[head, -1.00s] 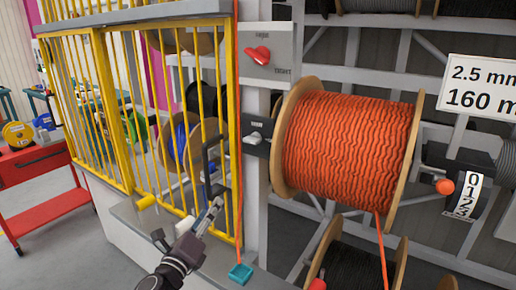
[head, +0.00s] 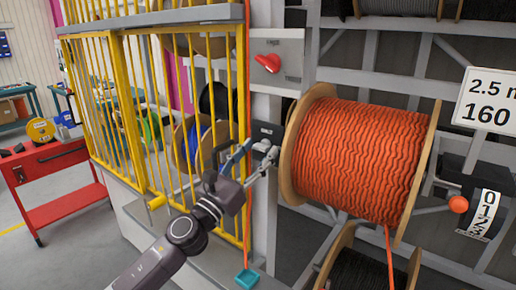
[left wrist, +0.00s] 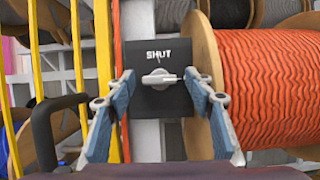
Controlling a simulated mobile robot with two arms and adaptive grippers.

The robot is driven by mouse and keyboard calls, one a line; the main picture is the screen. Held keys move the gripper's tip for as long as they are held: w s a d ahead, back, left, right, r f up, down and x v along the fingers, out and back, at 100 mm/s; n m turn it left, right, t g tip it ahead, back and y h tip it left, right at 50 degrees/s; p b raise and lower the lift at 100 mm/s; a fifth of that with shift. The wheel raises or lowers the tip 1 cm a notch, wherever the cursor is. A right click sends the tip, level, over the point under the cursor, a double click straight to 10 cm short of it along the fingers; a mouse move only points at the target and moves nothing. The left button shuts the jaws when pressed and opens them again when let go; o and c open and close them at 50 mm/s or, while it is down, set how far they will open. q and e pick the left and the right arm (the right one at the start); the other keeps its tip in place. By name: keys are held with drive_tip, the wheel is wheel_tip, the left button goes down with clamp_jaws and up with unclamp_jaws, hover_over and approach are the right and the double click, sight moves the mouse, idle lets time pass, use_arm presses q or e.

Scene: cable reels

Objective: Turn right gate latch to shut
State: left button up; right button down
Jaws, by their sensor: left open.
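The right gate latch is a silver turn knob on a dark plate (head: 267,132) on the grey post beside the yellow barred gate (head: 122,115). In the left wrist view the knob (left wrist: 159,80) lies roughly level, below the word SHUT and a small mark. My left gripper (head: 262,160) is open in front of the plate. In the left wrist view its blue-padded fingers (left wrist: 160,92) stand on either side of the knob, and I see no clear contact. In the head view the gripper partly hides the latch. My right gripper is not in view.
A large orange cable reel (head: 360,155) stands close to the right of the latch. The gate's black handle (left wrist: 50,130) is close on the left. A red lever (head: 268,63) is above. An orange cable hangs between gate and post, with a teal block (head: 247,278) at its end.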

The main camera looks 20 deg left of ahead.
use_arm(q)
drive_tip(key=shift+w, duration=0.15)
drive_tip(key=shift+c, duration=0.7)
drive_tip(key=c, duration=1)
